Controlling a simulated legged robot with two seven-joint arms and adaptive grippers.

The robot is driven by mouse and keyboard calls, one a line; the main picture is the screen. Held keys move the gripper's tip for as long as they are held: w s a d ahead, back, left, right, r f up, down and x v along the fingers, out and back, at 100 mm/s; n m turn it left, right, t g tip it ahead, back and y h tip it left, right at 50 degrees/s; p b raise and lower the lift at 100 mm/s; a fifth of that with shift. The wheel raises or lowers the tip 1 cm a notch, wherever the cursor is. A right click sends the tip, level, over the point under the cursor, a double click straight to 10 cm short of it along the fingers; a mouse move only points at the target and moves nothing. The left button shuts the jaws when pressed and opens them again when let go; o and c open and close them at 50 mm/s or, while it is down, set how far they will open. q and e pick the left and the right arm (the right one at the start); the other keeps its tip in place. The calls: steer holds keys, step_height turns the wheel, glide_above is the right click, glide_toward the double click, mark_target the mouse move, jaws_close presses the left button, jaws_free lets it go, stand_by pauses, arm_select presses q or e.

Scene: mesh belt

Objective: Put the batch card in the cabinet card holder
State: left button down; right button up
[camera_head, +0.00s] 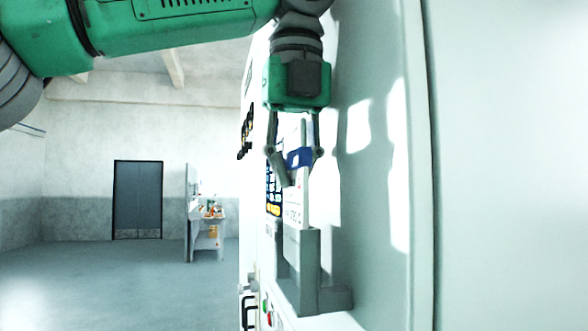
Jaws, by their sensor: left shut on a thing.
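The batch card (294,214) is a white upright sheet with a blue patch near its top and dark print lower down. My left gripper (297,168) points down and is shut on its upper part. The card holder (311,260) is a grey upright bracket on the side of the pale cabinet (375,220), directly below the card. The card's lower edge meets the holder's top in this view. I cannot tell whether it is inside the slot. My right gripper is not in view.
A control panel (273,190) with blue and yellow keys is left of the card. Red and green buttons (267,310) and a dark handle (247,308) are lower down. A workbench (207,228) and dark door (138,200) stand far back. The floor at left is clear.

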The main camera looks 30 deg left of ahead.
mark_target(292, 196)
arm_select(q)
steer(key=shift+f+b, duration=0.65)
steer(key=shift+f, duration=0.85)
steer(key=c, duration=1.6)
jaws_free()
steer(key=shift+r, duration=0.1)
steer(key=r, duration=0.7)
steer(key=shift+s+d+r, duration=0.1)
steer(key=shift+s+d, duration=0.15)
steer(key=shift+d, duration=0.15)
steer(key=shift+a, duration=0.1)
